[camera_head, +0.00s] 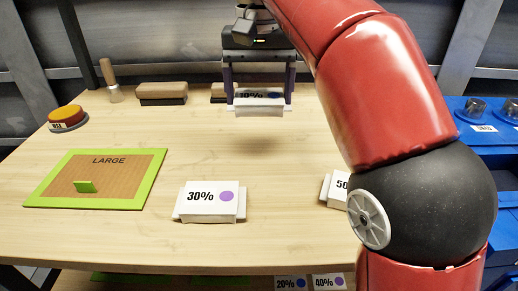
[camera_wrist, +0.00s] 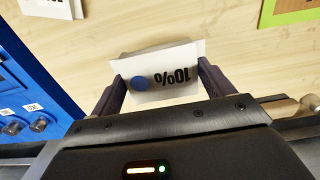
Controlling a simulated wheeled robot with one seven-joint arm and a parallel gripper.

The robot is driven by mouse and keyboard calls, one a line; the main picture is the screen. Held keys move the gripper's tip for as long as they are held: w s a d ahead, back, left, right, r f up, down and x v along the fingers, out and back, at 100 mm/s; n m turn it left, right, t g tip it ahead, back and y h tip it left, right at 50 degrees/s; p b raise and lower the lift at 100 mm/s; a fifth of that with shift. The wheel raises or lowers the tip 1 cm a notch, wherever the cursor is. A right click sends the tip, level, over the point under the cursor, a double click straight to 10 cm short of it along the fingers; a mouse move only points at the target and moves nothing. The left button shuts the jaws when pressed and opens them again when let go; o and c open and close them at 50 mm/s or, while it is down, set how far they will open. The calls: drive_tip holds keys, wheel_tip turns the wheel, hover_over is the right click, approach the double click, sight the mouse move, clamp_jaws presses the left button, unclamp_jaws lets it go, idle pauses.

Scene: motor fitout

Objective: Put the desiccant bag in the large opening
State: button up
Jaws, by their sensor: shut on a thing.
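A white desiccant bag (camera_head: 259,105) labelled 10% with a dot is between the two fingers of my gripper (camera_head: 260,98), above the back of the bench. My gripper is shut on it. The bag also shows in the wrist view (camera_wrist: 165,78), gripped at its two ends by the fingers (camera_wrist: 163,92), with the wooden top below. The large opening's place is the green frame (camera_head: 38,202) marked LARGE at the left of the bench. A brown panel (camera_head: 125,180) with a small green handle (camera_head: 85,187) fills the frame, so no hole shows.
A 30% bag (camera_head: 210,203) lies at front centre; a partly hidden 50% bag (camera_head: 328,190) lies right of it. A round tin (camera_head: 67,117), a brush (camera_head: 111,82) and wooden blocks (camera_head: 161,93) stand at back left. A blue bin (camera_head: 480,130) is at right. 20% and 40% bags (camera_head: 290,283) show below.

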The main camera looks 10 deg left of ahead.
drive_tip(key=b, duration=0.2)
hover_over(259, 153)
wheel_tip(259, 153, down, 8)
drive_tip(key=shift+f, duration=0.15)
drive_tip(key=shift+f+p, duration=0.5)
drive_tip(key=shift+f, duration=0.15)
drive_tip(key=shift+f, duration=0.1)
drive_tip(key=shift+f, duration=0.15)
drive_tip(key=o, duration=1)
